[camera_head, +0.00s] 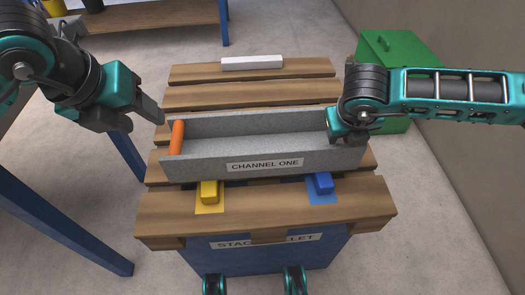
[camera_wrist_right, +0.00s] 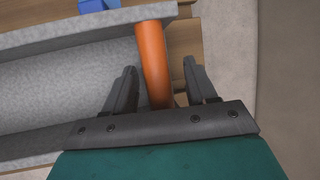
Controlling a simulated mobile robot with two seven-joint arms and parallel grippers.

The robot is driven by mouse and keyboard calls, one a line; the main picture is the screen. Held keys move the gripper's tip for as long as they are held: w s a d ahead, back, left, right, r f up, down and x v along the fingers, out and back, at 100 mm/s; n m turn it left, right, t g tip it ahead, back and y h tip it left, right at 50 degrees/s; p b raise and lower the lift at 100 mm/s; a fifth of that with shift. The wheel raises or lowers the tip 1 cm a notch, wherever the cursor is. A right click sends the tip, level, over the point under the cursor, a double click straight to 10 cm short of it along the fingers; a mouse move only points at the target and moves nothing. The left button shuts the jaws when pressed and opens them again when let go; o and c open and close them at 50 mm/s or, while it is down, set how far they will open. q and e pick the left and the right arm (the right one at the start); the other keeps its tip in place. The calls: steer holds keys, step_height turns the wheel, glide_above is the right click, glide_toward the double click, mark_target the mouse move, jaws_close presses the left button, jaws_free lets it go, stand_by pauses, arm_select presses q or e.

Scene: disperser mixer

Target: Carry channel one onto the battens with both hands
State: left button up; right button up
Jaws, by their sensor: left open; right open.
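Channel one (camera_head: 205,160) is a grey trough with a name label on its front wall, lying on the slatted pallet. An orange bar (camera_head: 177,137) spans its left end; another orange bar (camera_wrist_right: 153,60) is at its right end in the right wrist view. A yellow block (camera_head: 209,191) and a blue block (camera_head: 322,183) stick out at its front; I cannot tell whether it rests on them. My left gripper (camera_head: 132,113) is open and empty, left of and apart from the left bar. My right gripper (camera_wrist_right: 161,75) is open, with its fingers either side of the right bar.
The wooden pallet (camera_head: 265,225) stands on a blue base. A white bar (camera_head: 252,62) lies on its far slat. A green box (camera_head: 395,55) stands behind right. Blue-legged benches are at the left and back. Grey floor is clear at the right.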

steer(key=shift+s+r, duration=0.1)
steer(key=shift+r, duration=0.2)
steer(key=v, duration=1.1)
steer(key=shift+a+r, duration=0.1)
steer(key=shift+r, duration=0.1)
arm_select(q)
steer(key=shift+s+r, duration=0.15)
steer(key=shift+r, duration=0.2)
steer(key=shift+a, duration=0.1)
arm_select(e)
steer(key=shift+s, duration=0.1)
